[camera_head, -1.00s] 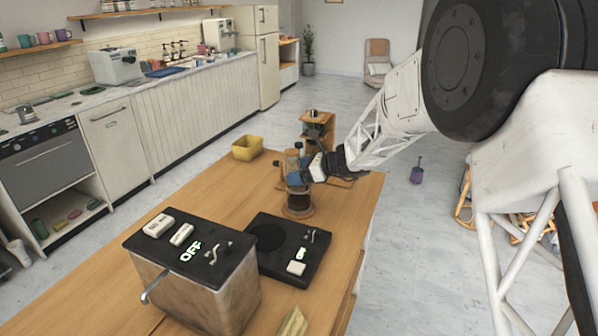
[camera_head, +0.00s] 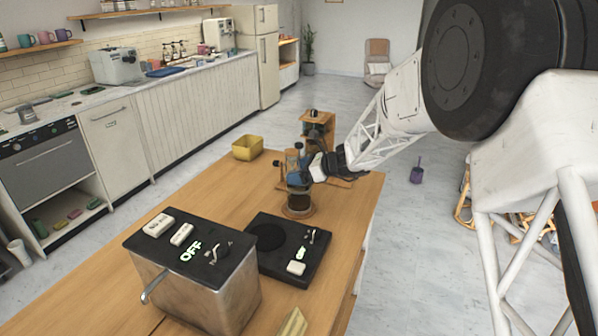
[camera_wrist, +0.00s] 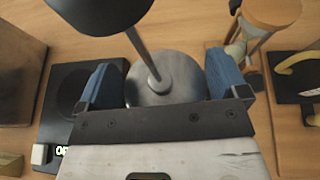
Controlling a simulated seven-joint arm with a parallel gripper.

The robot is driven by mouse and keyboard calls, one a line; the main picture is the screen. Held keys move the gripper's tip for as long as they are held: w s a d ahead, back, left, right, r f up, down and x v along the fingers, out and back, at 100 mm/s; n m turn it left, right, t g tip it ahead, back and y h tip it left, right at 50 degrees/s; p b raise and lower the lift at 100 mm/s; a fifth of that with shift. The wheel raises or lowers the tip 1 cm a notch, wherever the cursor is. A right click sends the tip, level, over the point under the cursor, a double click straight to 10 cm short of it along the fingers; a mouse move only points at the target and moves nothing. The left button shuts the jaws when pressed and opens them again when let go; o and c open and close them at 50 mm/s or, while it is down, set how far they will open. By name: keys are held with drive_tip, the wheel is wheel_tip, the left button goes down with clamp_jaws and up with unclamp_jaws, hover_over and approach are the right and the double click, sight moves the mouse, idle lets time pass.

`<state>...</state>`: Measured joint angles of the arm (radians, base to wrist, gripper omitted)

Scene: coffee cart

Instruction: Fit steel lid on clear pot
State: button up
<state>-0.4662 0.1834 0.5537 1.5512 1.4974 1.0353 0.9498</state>
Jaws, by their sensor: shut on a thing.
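The steel lid (camera_wrist: 148,88) shows in the wrist view as a round metal disc with a thin rod and a black knob (camera_wrist: 98,8) rising from it. My gripper (camera_wrist: 163,80) has its blue fingers on the lid's left and right sides and is shut on it. In the head view my gripper (camera_head: 299,177) is at the top of the clear pot (camera_head: 299,201), which looks dark inside and stands on the wooden table. The lid is upright over the pot. The fingers hide the rim, so I cannot tell whether the lid is seated.
A black scale (camera_head: 275,262) lies just in front of the pot. A steel box with a black top (camera_head: 200,262) stands nearer. A wooden stand (camera_head: 319,120) is behind the pot, and a yellow bin (camera_head: 247,148) is at the back left. An hourglass (camera_wrist: 270,15) shows at upper right.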

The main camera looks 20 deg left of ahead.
drive_tip(key=shift+f, duration=0.55)
drive_tip(key=o, duration=0.6)
drive_tip(key=shift+o, duration=0.2)
drive_tip(key=shift+d, duration=0.1)
drive_tip(key=s+v, duration=0.1)
drive_tip(key=v, duration=0.9)
drive_tip(key=shift+w+d+r, duration=0.15)
drive_tip(key=shift+w+d, duration=0.25)
drive_tip(key=shift+w, duration=0.15)
idle(0.3)
idle(0.6)
